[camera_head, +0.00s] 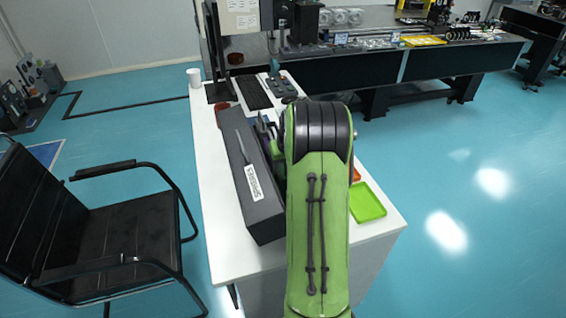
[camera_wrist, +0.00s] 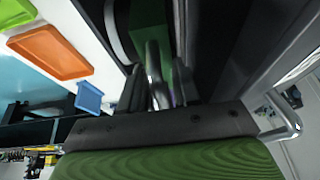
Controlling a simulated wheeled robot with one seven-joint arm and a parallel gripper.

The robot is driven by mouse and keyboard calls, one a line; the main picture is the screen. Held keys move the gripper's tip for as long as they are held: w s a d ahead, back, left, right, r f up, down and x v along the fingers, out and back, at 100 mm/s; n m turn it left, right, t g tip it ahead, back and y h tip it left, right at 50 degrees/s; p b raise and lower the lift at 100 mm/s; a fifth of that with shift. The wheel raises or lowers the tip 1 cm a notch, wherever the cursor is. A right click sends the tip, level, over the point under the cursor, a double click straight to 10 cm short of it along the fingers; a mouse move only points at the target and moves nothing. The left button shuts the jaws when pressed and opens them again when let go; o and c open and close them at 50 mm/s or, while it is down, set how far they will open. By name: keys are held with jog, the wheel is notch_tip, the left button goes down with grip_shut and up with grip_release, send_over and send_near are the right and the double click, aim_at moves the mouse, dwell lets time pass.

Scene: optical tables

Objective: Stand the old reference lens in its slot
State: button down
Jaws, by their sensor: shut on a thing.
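My gripper (camera_wrist: 155,95) is shut on a thin, shiny grey piece (camera_wrist: 154,62), which I take to be the reference lens. Only part of it shows between the dark fingers, and its tilt is hard to tell. In the head view my green arm hides most of the gripper and the held piece. A long dark box (camera_head: 238,165) with a white label lies along the desk, just left of my arm. In the wrist view dark walls (camera_wrist: 235,45) and a green strip lie beyond the fingers. I cannot make out the slot or whether the lens touches anything.
A green tray (camera_head: 367,203) and an orange tray (camera_wrist: 50,50) lie on the white desk (camera_head: 222,240), with a small blue tray (camera_wrist: 88,97). A keyboard (camera_head: 254,92), monitor and white cup (camera_head: 194,78) stand at the far end. A black chair (camera_head: 125,235) is at the left.

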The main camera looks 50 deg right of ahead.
jog(key=shift+f+b, duration=0.3)
jog(key=shift+f, duration=0.05)
jog(key=c, duration=0.7)
grip_release()
jog(key=shift+c, duration=0.2)
jog(key=shift+o, duration=0.3)
jog(key=o, duration=0.7)
jog(key=shift+r, duration=0.1)
jog(key=shift+r+p, duration=3.45)
jog(key=shift+r, duration=0.95)
